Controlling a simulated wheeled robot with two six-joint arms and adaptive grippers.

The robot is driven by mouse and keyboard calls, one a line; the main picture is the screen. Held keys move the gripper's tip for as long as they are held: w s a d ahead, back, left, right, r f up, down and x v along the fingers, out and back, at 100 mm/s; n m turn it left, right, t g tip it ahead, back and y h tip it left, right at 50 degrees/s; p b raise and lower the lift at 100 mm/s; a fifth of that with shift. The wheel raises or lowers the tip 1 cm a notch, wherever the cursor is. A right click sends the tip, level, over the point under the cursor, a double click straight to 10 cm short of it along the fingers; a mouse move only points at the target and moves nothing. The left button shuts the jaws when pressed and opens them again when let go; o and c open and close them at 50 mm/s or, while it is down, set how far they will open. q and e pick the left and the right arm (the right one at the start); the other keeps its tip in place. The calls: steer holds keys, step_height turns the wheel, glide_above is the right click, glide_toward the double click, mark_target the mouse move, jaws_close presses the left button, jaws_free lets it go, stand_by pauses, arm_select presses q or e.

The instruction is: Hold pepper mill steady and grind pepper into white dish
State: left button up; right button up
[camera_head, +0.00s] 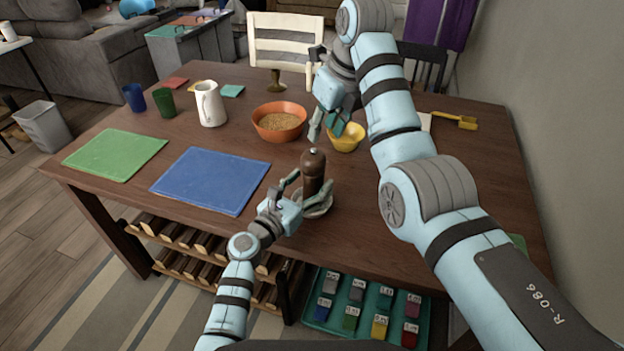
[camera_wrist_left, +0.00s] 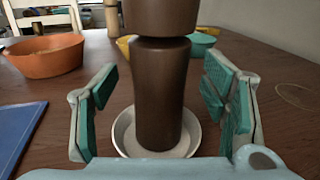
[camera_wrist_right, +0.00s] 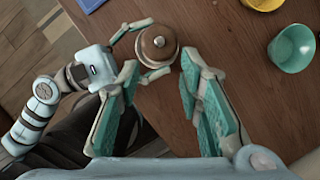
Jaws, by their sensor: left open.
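The dark brown pepper mill (camera_head: 313,168) stands upright near the table's front edge. Its base appears to be inside the shallow white dish (camera_head: 320,209); the dish rim also shows around the base in the left wrist view (camera_wrist_left: 190,135). My left gripper (camera_head: 306,188) is open, with one finger on each side of the mill's body and visible gaps to it. My right gripper (camera_head: 325,124) is open and empty, above the table behind the mill. In the right wrist view the mill's round top (camera_wrist_right: 157,44) is beyond the fingers, not between them.
An orange bowl (camera_head: 279,124) of grainy food, a yellow bowl (camera_head: 350,139) and a teal bowl (camera_wrist_right: 293,48) stand behind the mill. A blue mat (camera_head: 210,180) and green mat (camera_head: 115,154) lie left. A white jug (camera_head: 210,104) and yellow scoop (camera_head: 460,121) are farther back.

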arm_select(q)
steer(key=shift+x, duration=1.1)
